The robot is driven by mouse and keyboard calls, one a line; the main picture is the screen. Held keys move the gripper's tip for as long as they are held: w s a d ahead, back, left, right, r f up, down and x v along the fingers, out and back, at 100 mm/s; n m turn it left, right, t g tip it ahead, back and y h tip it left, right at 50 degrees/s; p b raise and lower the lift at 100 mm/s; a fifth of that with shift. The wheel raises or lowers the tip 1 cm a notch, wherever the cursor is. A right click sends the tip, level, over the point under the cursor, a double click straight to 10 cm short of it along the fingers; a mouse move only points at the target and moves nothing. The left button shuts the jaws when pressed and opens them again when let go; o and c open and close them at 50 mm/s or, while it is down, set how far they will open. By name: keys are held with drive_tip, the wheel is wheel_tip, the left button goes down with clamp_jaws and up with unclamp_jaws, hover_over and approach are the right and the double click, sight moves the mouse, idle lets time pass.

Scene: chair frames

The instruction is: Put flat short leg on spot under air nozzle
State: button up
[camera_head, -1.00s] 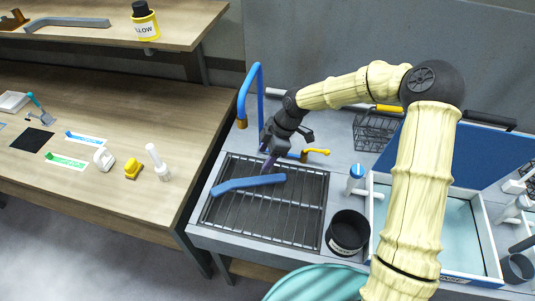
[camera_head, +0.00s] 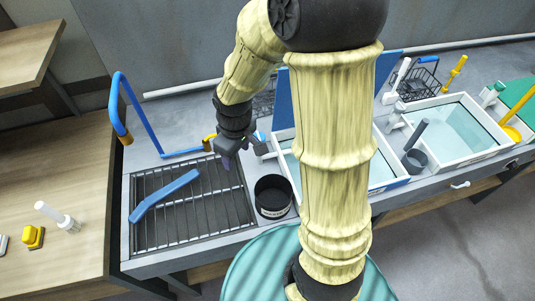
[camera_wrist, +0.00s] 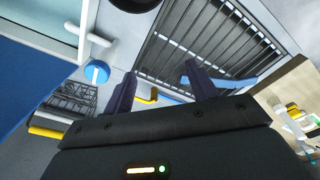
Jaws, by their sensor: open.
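A blue, slightly bent flat leg (camera_head: 163,195) lies on the dark metal grate (camera_head: 215,215). My gripper (camera_head: 235,158) is open and empty, above the grate's back right corner, apart from the leg. In the wrist view my two dark fingers (camera_wrist: 162,88) are spread with nothing between them. The leg (camera_wrist: 236,82) shows there beyond the right finger, which hides part of it.
A black round container (camera_head: 272,196) stands right of the grate. White-walled basins (camera_head: 455,120) with pale water are further right. A teal round surface (camera_head: 260,268) is in front.

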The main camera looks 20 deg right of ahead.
drive_tip(key=s+d+r+m+t, duration=0.1)
drive_tip(key=s+d+r+m, duration=0.2)
drive_tip(key=s+d+m, duration=0.3)
drive_tip(key=shift+r+m, duration=0.25)
drive_tip(key=shift+m, duration=0.55)
